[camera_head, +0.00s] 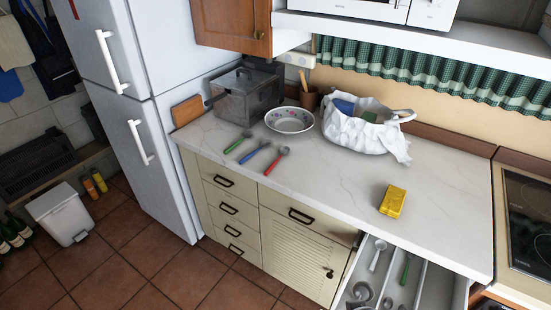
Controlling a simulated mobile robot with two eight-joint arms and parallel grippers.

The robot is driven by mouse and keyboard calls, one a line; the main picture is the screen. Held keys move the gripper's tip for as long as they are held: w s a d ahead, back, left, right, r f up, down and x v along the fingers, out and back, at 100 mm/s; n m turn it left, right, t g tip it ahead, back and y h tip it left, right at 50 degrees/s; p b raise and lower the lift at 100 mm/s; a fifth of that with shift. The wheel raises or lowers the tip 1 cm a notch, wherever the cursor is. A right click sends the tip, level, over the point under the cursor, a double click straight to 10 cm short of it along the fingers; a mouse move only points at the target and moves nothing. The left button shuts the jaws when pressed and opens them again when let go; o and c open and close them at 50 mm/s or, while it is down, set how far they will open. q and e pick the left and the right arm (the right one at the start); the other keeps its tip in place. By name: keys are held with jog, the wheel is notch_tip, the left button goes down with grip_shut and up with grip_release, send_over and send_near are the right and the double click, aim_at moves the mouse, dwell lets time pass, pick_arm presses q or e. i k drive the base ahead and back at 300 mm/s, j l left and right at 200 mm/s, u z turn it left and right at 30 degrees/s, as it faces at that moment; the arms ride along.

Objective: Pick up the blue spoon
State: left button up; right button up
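The blue spoon (250,156) lies flat on the white marble-look counter (330,180), near its front edge. It is the middle one of three spoons lying roughly side by side. A green-handled spoon (236,144) lies to its left and a red-handled spoon (275,164) to its right, with small gaps between them. Neither of my grippers shows in the head view.
A patterned bowl (290,121), a metal box (245,92) and a white bag (358,132) stand behind the spoons. A yellow sponge-like block (393,201) lies to the right. An open drawer (427,289) with utensils juts out below. The counter's middle is clear.

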aim_at(263, 143)
jog(key=z, duration=0.3)
jog(key=i+j+z, duration=0.25)
jog(key=j+z, duration=0.25)
jog(key=i+j+z, duration=0.1)
jog(key=j+z, duration=0.15)
jog(key=i+j+z, duration=0.1)
jog(key=j, duration=0.5)
jog(key=i+j+z, duration=0.1)
jog(key=j, duration=0.45)
